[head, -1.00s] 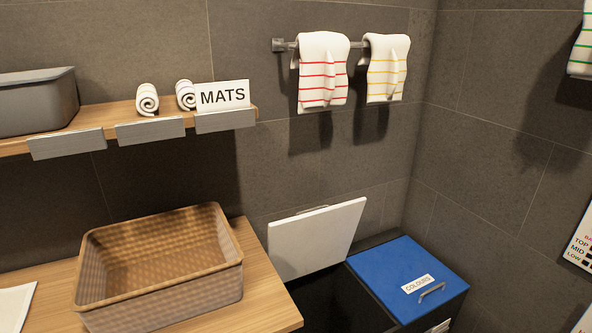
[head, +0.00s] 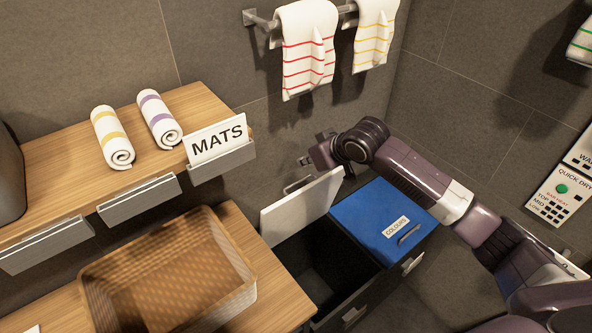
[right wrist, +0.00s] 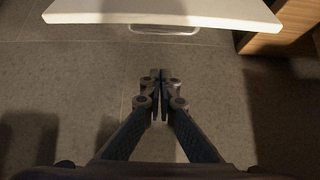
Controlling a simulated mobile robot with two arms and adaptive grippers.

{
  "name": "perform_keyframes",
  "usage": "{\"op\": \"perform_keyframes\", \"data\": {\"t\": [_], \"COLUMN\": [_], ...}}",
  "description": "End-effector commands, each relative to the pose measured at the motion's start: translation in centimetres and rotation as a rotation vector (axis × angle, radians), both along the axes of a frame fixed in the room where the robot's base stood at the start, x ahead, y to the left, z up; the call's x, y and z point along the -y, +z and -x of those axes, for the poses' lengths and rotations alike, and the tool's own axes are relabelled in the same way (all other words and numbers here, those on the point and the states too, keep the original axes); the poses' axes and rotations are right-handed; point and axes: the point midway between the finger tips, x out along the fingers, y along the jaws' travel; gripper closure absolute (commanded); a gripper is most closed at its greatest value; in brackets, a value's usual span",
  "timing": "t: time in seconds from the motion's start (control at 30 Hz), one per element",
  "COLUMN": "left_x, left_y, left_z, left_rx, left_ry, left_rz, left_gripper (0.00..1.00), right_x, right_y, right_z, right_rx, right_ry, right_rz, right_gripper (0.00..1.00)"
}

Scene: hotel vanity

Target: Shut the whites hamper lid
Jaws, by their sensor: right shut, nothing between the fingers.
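The white hamper lid (head: 302,208) stands raised and tilted back over an open dark hamper (head: 335,268). Its metal handle (head: 297,185) shows at its upper back edge. My right gripper (head: 316,156) is shut and empty, up behind the lid's top edge, near the wall. In the right wrist view the shut fingers (right wrist: 155,78) point toward the lid (right wrist: 165,12) and its handle (right wrist: 165,30), with a visible gap between. My left gripper is out of view.
The blue COLOURS lid (head: 380,215) lies shut beside the open hamper, under my right arm. A wicker basket (head: 105,305) sits on the wooden counter at left. Striped towels (head: 307,62) hang on a rail above. A shelf holds rolled mats (head: 112,138) and a MATS sign (head: 215,139).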

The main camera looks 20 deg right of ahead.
Motion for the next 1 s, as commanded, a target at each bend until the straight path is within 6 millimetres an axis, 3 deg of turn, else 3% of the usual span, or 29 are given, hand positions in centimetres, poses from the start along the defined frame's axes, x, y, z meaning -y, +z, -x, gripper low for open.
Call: {"op": "perform_keyframes", "data": {"t": [0.57, 0.8, 1.0], "left_x": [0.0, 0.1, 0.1], "left_y": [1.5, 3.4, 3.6], "left_z": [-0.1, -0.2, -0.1], "left_rx": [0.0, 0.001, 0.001], "left_ry": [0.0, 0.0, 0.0], "left_rz": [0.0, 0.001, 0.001], "left_gripper": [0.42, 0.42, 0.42], "right_x": [-2.1, -1.1, -0.8], "right_y": [-6.3, -7.5, -8.0], "right_z": [-5.7, -2.9, -2.2], "right_rx": [0.0, -0.001, 0.002], "right_ry": [0.0, 0.001, 0.001], "right_rz": [0.002, 0.003, 0.002], "right_gripper": [1.0, 1.0, 1.0]}}
